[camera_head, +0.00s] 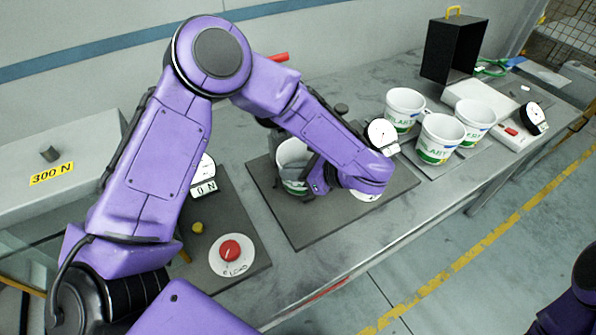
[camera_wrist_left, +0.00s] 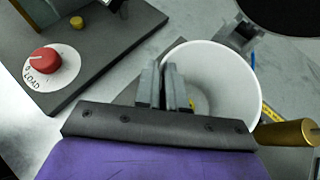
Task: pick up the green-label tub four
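A white tub (camera_head: 291,156) with a partly hidden label stands at the dark plate, beside my left gripper (camera_head: 308,182). In the left wrist view, the tub (camera_wrist_left: 225,85) shows from above as a white open cup. My left gripper's two fingers (camera_wrist_left: 164,85) are close together, one on each side of the tub's near-left wall, and look shut on it. My left forearm hides part of the tub; I cannot tell whether its base touches the plate. Three more white tubs with green labels stand at the right: one (camera_head: 403,108), another (camera_head: 440,138) and a third (camera_head: 474,119).
The dark plate (camera_head: 310,232) lies on the grey bench. A red knob (camera_head: 231,251) on a dark panel and a box marked 300 N (camera_head: 52,174) are at the left. A round dial (camera_head: 381,134) stands behind my wrist. A black box (camera_head: 453,50) stands at the back right.

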